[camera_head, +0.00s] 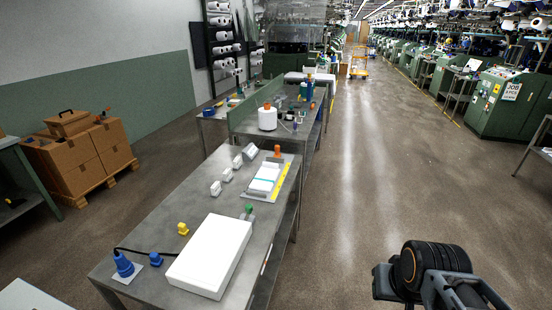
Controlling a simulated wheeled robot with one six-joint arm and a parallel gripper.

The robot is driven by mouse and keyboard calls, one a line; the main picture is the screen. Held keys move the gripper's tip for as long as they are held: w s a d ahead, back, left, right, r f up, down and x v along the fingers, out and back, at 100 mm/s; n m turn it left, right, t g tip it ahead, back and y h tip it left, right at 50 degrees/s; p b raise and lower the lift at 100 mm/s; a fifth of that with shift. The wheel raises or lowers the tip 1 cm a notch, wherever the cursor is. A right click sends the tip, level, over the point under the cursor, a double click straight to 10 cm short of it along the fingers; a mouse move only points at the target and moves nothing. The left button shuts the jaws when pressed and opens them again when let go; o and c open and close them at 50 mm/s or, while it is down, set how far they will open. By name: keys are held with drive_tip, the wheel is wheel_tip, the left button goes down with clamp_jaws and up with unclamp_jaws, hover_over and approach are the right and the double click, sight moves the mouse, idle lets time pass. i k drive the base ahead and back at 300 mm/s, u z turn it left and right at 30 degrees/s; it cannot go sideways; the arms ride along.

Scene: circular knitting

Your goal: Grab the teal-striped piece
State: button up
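The teal-striped piece (264,179) is a flat white block with a teal band across it. It lies on a grey board with a yellow strip (281,182), near the far right end of the front metal table. My gripper (440,280) is at the bottom right of the picture, over the floor and well to the right of the table. It is dark and partly cut off by the frame edge. I cannot make out its fingertips or whether it holds anything. Nothing touches the teal-striped piece from my arm.
The front table (200,205) also holds a large white box (210,255), small white blocks (227,175), a yellow piece (183,229), a green-topped piece (248,210) and a blue plug-like piece (123,265). Cardboard boxes (80,150) stand left. The aisle floor (380,150) is clear.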

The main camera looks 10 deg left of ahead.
sight(266, 178)
drive_tip(key=i, duration=2.3)
drive_tip(key=u, duration=2)
